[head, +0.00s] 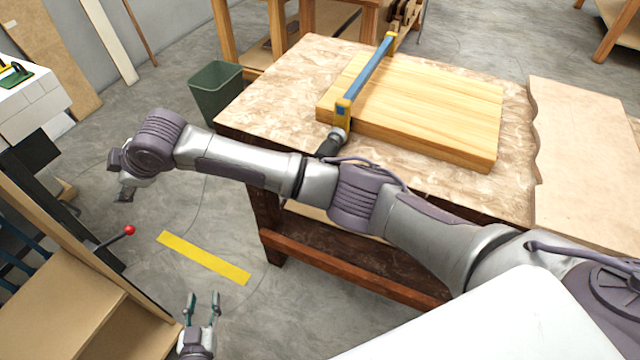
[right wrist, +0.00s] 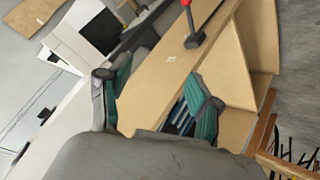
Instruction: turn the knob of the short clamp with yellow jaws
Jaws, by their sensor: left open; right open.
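A clamp with yellow jaws (head: 343,112) and a blue bar (head: 372,66) lies across a thick wooden board (head: 430,105). Its near end has a grey collar and a dark knob (head: 328,146) at the table's front edge. My right arm passes just in front of the knob. My left gripper (head: 201,300) is open and empty at the bottom of the head view, over the floor and well away from the clamp. My right gripper (right wrist: 157,98) is open and empty in its wrist view, far left of the clamp; its fingers barely show in the head view.
The board lies on a worn worktable (head: 285,85). A green bin (head: 214,88) stands left of it. A cabinet with a red-tipped lever (head: 128,231) is at lower left; the lever also shows in the right wrist view (right wrist: 194,38). A brown panel (head: 575,150) is at right.

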